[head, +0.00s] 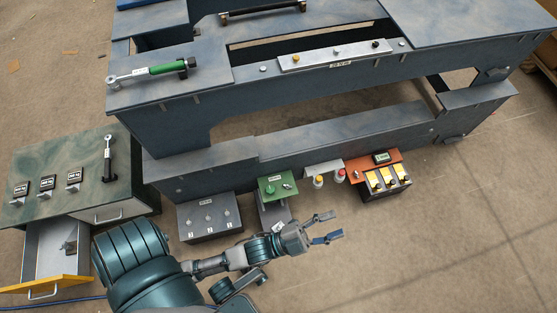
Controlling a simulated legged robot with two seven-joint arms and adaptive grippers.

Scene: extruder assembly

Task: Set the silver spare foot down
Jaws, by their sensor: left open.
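My left gripper (331,227) is open, its two fingers apart with nothing visible between them. It is over the bare floor in front of the machine, to the right of the green-topped stand (273,186). A small grey-brown part with a square base (69,247) lies in the open drawer (44,250) at the left. It may be the silver spare foot, but it is too small to tell. My left arm passes between that drawer and the gripper. My right gripper is out of view.
The large blue-grey machine frame (310,143) fills the back. A grey box with switches (209,218) and an orange-topped stand with yellow-marked blocks (375,164) stand along its front. A dark green cabinet (35,160) is at left. Floor at the lower right is clear.

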